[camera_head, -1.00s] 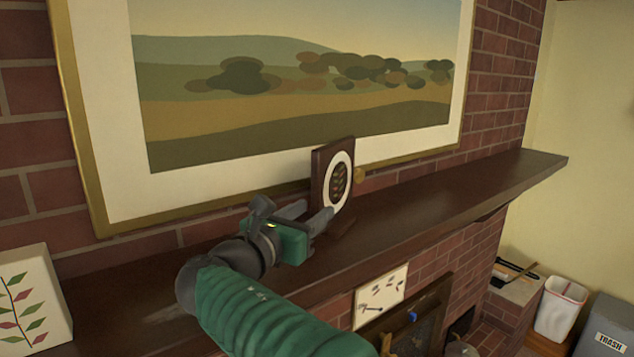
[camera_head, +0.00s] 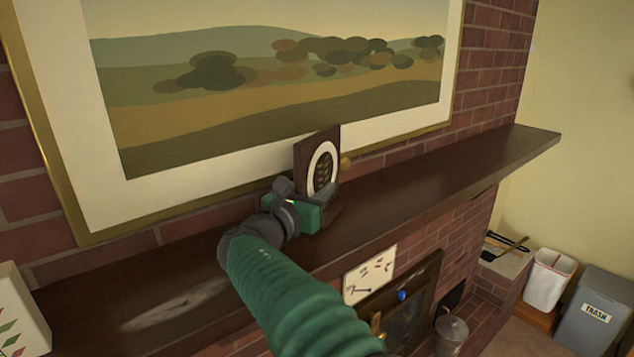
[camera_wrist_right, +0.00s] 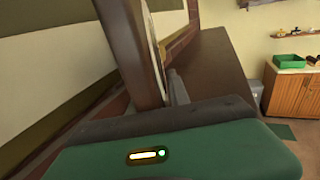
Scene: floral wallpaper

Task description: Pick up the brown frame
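The brown frame (camera_head: 304,168) stands upright on the mantel, with a white oval around a dark patterned centre. My right gripper (camera_head: 322,208) is at its lower part, its palm close to the frame. In the right wrist view the frame (camera_wrist_right: 143,50) rises just beyond the green gripper body, and one grey finger (camera_wrist_right: 178,88) lies along its right side. The other finger is hidden, and I cannot tell whether the fingers press on the frame. My left gripper is not in view.
The dark wooden mantel (camera_head: 440,180) is clear to the right of the frame. A large gold-edged landscape picture (camera_head: 270,90) hangs close behind. A white leaf-patterned box (camera_head: 15,310) stands at the left end. Bins (camera_head: 590,310) stand on the floor at lower right.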

